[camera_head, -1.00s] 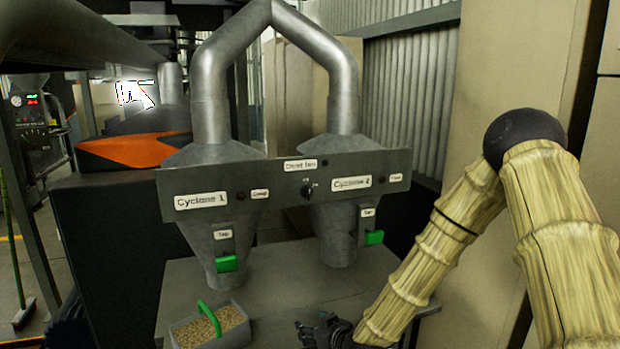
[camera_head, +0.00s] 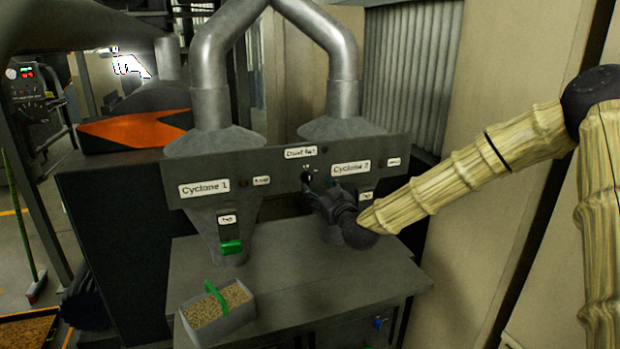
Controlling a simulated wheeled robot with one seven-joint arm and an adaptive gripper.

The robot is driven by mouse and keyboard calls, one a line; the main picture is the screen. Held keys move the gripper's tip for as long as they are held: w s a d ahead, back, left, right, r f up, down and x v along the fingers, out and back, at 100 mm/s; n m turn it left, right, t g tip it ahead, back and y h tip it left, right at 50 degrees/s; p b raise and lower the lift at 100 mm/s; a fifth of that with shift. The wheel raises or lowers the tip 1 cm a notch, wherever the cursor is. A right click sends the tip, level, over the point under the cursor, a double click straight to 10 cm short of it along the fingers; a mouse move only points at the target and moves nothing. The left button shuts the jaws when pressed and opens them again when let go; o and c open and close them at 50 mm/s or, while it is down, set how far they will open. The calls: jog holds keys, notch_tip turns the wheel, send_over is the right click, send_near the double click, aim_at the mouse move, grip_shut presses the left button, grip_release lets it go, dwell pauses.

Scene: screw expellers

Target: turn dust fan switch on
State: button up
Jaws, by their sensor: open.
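The dust fan switch (camera_head: 307,175) is a small dark knob on the grey panel, under the white "Dust fan" label (camera_head: 300,152) and between the Cyclone 1 and Cyclone 2 labels. My gripper (camera_head: 313,190) is open, with its dark fingers right at or just below the knob. I cannot tell whether the fingers touch it or are around it. The gripper covers part of the panel's lower edge and the Cyclone 2 cone. The knob's exact turn position is too small to read.
The grey panel (camera_head: 230,200) spans both cyclones. A green tap handle (camera_head: 231,247) is under Cyclone 1. A grain box (camera_head: 240,315) with a green handle stands on the grey table (camera_head: 350,282), whose right part is clear. A beige wall (camera_head: 490,90) is at right.

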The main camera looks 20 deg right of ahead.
aim_at(310, 180)
jog(key=shift+w+a+p, duration=0.2)
jog(key=shift+w+p, duration=0.6)
jog(key=shift+w, duration=0.95)
jog(key=shift+w+a+p, duration=0.15)
jog(key=shift+w+p, duration=0.6)
jog(key=shift+w, duration=0.95)
jog(key=shift+c, duration=0.3)
jog(key=c, duration=1)
